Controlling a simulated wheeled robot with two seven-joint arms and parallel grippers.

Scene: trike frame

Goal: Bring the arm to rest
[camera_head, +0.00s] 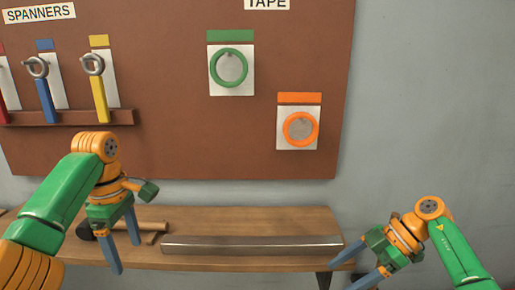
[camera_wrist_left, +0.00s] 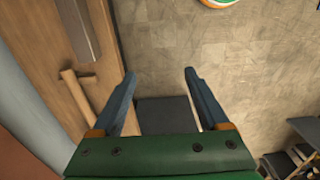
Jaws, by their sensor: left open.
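My left gripper (camera_head: 127,257) hangs at the left, fingers pointing down, in front of the wooden bench (camera_head: 290,222). Its fingers are apart with nothing between them. The left wrist view shows the same open fingers (camera_wrist_left: 159,72) above the floor, beside the bench edge. My right gripper (camera_head: 342,277) is at the lower right, just off the bench's right end. Its two fingers are spread and no object shows between them; its tips are near the bottom edge of the picture.
A metal bar (camera_head: 250,246) lies along the bench front. A wooden-handled tool (camera_head: 152,233) lies behind my left gripper, partly hidden. The brown board (camera_head: 190,148) holds spanners (camera_head: 100,90), green tape (camera_head: 214,70) and orange tape (camera_head: 288,130). Open floor (camera_wrist_left: 240,60) lies beside the bench.

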